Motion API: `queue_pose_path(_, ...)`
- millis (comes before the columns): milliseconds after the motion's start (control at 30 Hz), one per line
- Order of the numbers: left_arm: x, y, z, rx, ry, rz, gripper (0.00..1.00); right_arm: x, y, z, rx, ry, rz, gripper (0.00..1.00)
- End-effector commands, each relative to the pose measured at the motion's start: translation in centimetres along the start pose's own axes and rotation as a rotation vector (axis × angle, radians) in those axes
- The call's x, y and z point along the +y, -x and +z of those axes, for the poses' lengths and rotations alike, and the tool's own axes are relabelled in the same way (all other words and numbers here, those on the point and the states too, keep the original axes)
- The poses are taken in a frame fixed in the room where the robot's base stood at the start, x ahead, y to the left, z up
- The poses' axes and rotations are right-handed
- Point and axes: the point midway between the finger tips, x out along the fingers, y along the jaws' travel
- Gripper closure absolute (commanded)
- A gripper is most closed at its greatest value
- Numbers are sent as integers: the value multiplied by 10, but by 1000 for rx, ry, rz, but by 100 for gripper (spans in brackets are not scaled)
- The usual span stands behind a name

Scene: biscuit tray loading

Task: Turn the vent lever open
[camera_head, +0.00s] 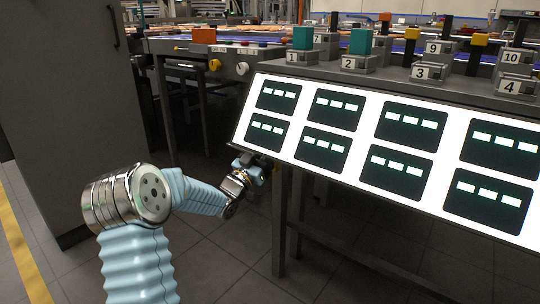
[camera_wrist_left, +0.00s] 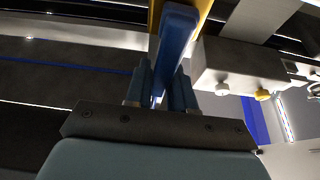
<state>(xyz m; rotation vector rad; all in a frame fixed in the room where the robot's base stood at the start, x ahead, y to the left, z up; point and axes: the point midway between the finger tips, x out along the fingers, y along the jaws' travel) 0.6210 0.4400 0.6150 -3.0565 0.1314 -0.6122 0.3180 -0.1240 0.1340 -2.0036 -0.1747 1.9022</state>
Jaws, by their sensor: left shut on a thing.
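My left gripper (camera_head: 254,172) is at the lower left corner of the bright panel, low beside the table leg. It also shows in the left wrist view (camera_wrist_left: 162,90), with its two fingers on either side of a blue bar. The blue bar (camera_wrist_left: 178,38), which looks like the vent lever's handle, runs up and away from between the fingers. A yellow part (camera_wrist_left: 203,10) lies behind its far end. In the head view the lever is mostly hidden by the gripper and the panel. My right gripper is in neither view.
The sloped white panel (camera_head: 250,135) with several dark displays fills the right. Numbered blocks (camera_head: 361,63) with coloured levers stand above it. A grey box with knobs (camera_wrist_left: 235,62) is right of the fingers. A dark cabinet (camera_head: 60,110) stands left. Floor between is clear.

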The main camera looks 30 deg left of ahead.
Motion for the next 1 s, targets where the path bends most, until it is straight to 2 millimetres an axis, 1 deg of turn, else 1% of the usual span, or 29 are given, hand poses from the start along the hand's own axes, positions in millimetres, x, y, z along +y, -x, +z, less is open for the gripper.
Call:
queue_pose_path(33, -1, 2, 3, -4, 15, -6, 100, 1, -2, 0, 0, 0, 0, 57)
queue_pose_path(200, -3, 2, 3, -5, 44, -19, 100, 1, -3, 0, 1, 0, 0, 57)
queue_pose_path(633, -4, 2, 3, -7, 52, -22, 100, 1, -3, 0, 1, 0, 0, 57)
queue_pose_path(667, -4, 2, 3, -7, 52, -23, 75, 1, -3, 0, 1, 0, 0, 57)
queue_pose_path(700, -4, 2, 3, -7, 52, -23, 69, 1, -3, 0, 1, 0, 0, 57)
queue_pose_path(800, -4, 1, 2, -5, 51, -22, 55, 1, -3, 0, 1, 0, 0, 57)
queue_pose_path(1000, -3, 1, 1, -3, 50, -21, 55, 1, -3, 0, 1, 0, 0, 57)
